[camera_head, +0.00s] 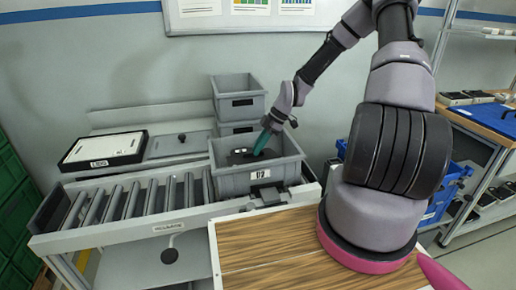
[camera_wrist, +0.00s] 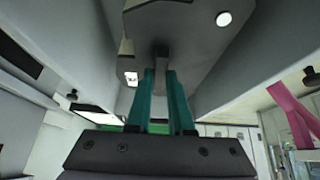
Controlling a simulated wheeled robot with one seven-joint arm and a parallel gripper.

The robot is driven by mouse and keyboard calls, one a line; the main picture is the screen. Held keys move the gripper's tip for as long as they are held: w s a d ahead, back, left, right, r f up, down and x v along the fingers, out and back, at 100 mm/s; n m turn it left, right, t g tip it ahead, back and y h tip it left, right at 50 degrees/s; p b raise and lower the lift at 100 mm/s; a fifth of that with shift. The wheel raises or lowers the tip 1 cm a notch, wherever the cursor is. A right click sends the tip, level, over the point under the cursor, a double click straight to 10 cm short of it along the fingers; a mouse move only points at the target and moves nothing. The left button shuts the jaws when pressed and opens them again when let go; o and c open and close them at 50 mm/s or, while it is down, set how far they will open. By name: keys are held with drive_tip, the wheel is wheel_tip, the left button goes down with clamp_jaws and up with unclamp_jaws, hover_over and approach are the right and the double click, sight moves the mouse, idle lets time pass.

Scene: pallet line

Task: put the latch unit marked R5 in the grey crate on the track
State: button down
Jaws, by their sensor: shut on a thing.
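The grey crate (camera_head: 230,184) stands on the near right end of the roller track (camera_head: 130,212), with a white tag on its front. My gripper (camera_head: 258,152) reaches down into it with its teal fingers. A dark grey latch unit (camera_head: 239,158) lies low inside the crate at the fingers. In the wrist view, my gripper (camera_wrist: 162,76) is shut on a narrow upright part of the latch unit (camera_wrist: 185,35), between the crate walls (camera_wrist: 245,65). A small white mark shows on the unit, too small to read as R5.
Two stacked grey crates (camera_head: 240,98) stand behind the track crate. A white-topped case (camera_head: 104,148) lies left on the bench behind the rollers. A wooden tabletop (camera_head: 270,250) is in front. Blue bins and a shelf are at the right.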

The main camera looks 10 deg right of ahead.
drive_tip(key=shift+f, duration=0.2)
drive_tip(key=shift+f, duration=0.45)
drive_tip(key=c, duration=0.8)
unclamp_jaws()
